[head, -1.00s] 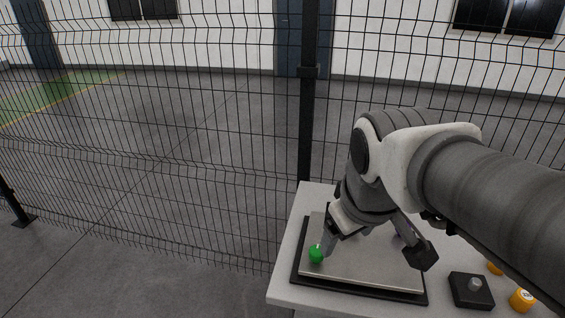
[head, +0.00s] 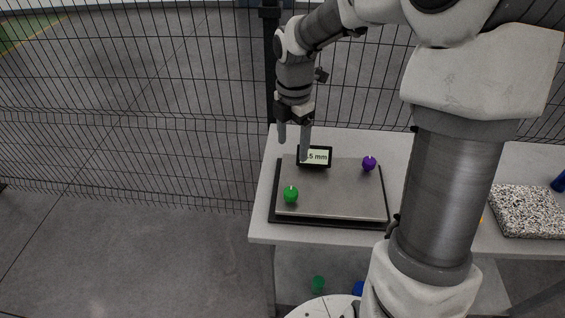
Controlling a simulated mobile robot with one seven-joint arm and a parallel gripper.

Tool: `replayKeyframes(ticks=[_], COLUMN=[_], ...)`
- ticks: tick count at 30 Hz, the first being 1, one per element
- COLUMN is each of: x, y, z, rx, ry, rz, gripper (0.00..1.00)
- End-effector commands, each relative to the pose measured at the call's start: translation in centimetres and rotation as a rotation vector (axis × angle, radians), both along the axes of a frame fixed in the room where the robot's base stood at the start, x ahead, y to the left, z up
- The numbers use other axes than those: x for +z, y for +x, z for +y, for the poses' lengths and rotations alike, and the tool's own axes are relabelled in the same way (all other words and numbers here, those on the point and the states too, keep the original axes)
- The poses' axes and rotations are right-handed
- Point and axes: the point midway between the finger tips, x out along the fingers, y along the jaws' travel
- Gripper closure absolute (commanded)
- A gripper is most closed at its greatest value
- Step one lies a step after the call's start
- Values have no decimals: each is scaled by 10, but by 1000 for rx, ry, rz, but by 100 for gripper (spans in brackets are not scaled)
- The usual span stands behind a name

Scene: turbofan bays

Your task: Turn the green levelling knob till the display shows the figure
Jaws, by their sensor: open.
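The green levelling knob (head: 291,195) stands at the front left of a grey plate (head: 335,200) on a black base. A small white pointer mark shows on top of it. The display (head: 319,157) stands at the plate's back edge. It reads "5 mm" at its right end; my gripper's finger hides the start of the figure. My gripper (head: 293,150) hangs above the back left of the plate, behind the green knob and apart from it. Its two fingers point down, open and empty.
A purple knob (head: 369,163) stands at the plate's back right. The plate sits on a light grey table (head: 262,215). A speckled slab (head: 527,212) lies at the right. A black wire fence (head: 130,120) runs behind. Green (head: 318,284) and blue (head: 358,288) items lie below the table.

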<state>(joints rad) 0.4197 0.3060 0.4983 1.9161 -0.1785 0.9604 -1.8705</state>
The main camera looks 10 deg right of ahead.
Motion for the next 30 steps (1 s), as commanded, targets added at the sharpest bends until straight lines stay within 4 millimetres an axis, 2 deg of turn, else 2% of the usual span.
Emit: replayKeyframes(ticks=[5, 21, 25, 30], x=[-16, -129, -152, -169], y=[0, -1, -1, 0], z=[0, 1, 1, 0], rx=[14, 13, 13, 11], ry=[2, 2, 2, 2], rz=[5, 7, 7, 3], gripper=[21, 21, 21, 21])
